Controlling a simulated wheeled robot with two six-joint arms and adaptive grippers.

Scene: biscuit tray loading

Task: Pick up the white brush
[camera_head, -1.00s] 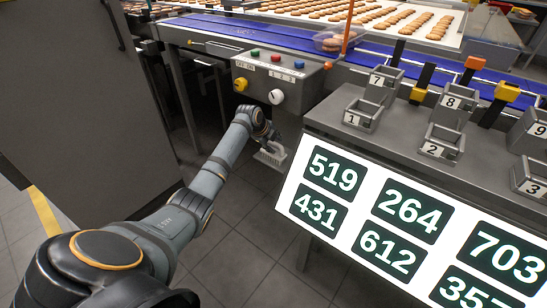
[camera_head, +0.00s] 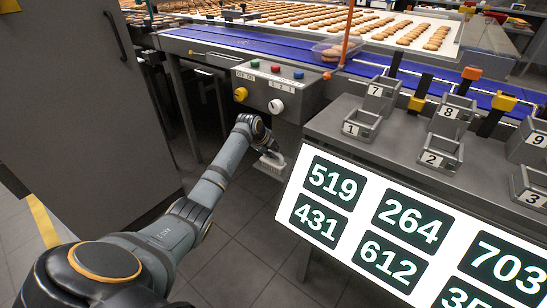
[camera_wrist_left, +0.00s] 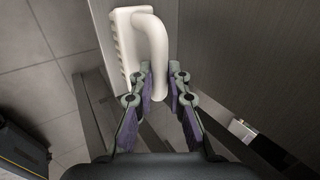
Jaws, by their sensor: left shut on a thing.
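The white brush (camera_head: 270,166) hangs at the end of my left arm in the head view, under the control box and left of the number screen. It is small there and partly hidden by the gripper. In the left wrist view the brush shows its curved handle (camera_wrist_left: 157,42) and its flat bristle block (camera_wrist_left: 122,45). My left gripper (camera_wrist_left: 161,76) is shut on the handle, with one finger on each side. It also shows in the head view (camera_head: 267,150). My right gripper is not in view.
A control box (camera_head: 262,93) with knobs and buttons is just above the gripper. The white number screen (camera_head: 362,225) and a grey table with numbered bins (camera_head: 362,126) stand to the right. A grey cabinet (camera_head: 80,100) is at left. Open floor (camera_head: 235,250) lies below.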

